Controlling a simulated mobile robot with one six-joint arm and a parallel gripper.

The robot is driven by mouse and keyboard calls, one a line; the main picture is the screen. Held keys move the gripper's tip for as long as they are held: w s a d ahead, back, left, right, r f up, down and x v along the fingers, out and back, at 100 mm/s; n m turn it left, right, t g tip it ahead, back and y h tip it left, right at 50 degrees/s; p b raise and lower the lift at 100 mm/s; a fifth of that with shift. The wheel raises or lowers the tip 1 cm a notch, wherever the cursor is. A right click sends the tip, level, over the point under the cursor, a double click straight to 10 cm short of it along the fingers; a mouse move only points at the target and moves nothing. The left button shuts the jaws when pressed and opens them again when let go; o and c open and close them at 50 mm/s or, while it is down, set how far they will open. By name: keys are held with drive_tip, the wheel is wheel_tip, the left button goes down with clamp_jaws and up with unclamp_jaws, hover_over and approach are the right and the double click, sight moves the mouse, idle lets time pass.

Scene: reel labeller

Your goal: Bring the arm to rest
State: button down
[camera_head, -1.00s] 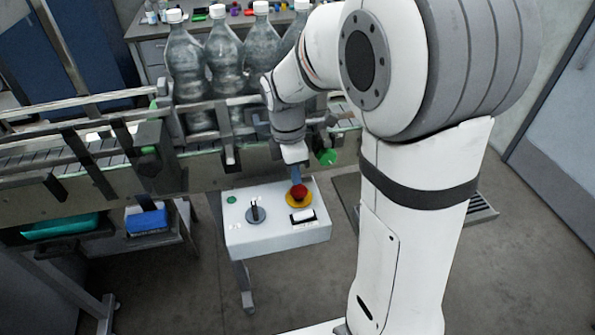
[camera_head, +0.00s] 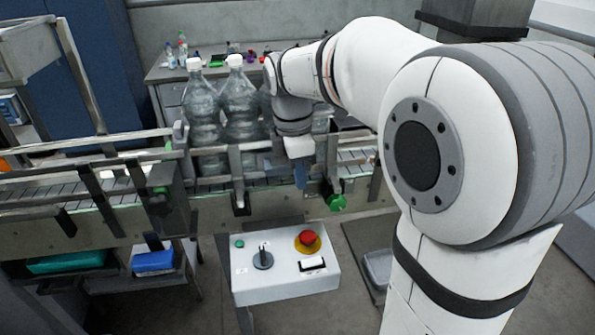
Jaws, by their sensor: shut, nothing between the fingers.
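My gripper (camera_head: 300,174) hangs at the end of my arm, above the control box and in front of the conveyor rail. It is small in the picture and its fingers point down, shut, with nothing seen between them. The white control box (camera_head: 285,285) stands below it, with a red mushroom button on a yellow base (camera_head: 307,241), a black selector (camera_head: 262,257), a green button (camera_head: 239,244) and a white rocker switch (camera_head: 312,264). The gripper is apart from the red button.
Clear bottles with white caps (camera_head: 202,110) stand on the conveyor (camera_head: 100,210) just left of my wrist; my arm hides some. A bench (camera_head: 160,75) with small items is behind. Floor shows around the box.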

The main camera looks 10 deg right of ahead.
drive_tip(key=s+d+f+m+t, duration=0.1)
drive_tip(key=s+f+m+t, duration=0.1)
drive_tip(key=s+m, duration=0.6)
drive_tip(key=s+d+f+m+t+y+b, duration=0.1)
drive_tip(key=s+f+m, duration=0.3)
drive_tip(key=s+m, duration=0.4)
drive_tip(key=shift+s+d+m+t, duration=0.2)
drive_tip(key=shift+d+m+t, duration=0.45)
drive_tip(key=shift+m, duration=0.35)
drive_tip(key=c, duration=2.2)
unclamp_jaws()
